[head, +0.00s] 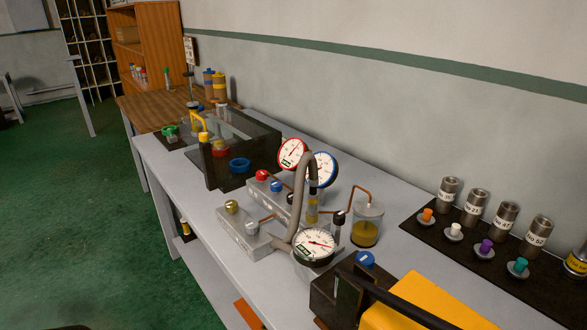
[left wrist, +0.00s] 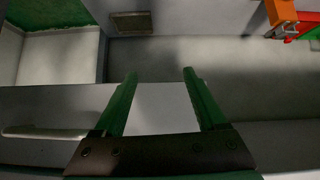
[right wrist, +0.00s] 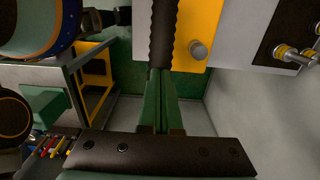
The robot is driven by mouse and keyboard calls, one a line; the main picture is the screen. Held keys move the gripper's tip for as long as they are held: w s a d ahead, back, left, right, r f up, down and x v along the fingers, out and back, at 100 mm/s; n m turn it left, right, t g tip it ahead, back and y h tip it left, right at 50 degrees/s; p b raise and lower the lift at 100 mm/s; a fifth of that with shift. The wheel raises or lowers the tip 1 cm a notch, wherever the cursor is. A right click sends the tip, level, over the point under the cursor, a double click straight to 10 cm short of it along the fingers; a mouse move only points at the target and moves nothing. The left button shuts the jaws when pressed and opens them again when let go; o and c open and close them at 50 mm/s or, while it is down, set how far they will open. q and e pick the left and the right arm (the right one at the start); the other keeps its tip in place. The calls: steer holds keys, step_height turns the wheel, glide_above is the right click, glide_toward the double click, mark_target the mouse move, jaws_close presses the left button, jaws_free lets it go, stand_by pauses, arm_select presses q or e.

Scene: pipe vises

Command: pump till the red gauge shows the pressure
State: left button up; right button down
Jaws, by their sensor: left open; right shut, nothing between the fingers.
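The red-rimmed gauge (head: 292,154) stands at the back of the bench rig; its white dial faces me, but its reading is too small to tell. A blue-rimmed gauge (head: 323,170) stands beside it, and a black-rimmed gauge (head: 315,246) in front. The yellow pump body (head: 425,303) with a long black handle (head: 395,300) is at the lower right. My right gripper (right wrist: 160,72) is shut and empty, its tips at the lower end of the ribbed black handle (right wrist: 165,35) in the right wrist view; I cannot tell whether they touch. My left gripper (left wrist: 160,73) is open and empty.
Valve blocks with red, blue and yellow knobs (head: 245,228) sit left of the gauges. A jar of yellowish liquid (head: 366,227) stands to their right. A dark mat (head: 482,264) with labelled metal cylinders and coloured plugs lies at the right. A dark-framed clear box (head: 232,145) stands behind left.

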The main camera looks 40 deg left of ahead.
steer(key=shift+d+f+b, duration=0.15)
steer(key=shift+f+b, duration=0.45)
steer(key=shift+f, duration=0.2)
steer(key=r+p, duration=0.2)
steer(key=a+r+p, duration=0.1)
steer(key=r, duration=0.1)
steer(key=shift+w+r+p, duration=0.1)
steer(key=shift+p, duration=0.3)
steer(key=shift+a+r, duration=0.2)
steer(key=shift+r, duration=0.1)
steer(key=shift+r+p, duration=0.4)
steer(key=shift+p, duration=0.1)
steer(key=shift+f, duration=0.1)
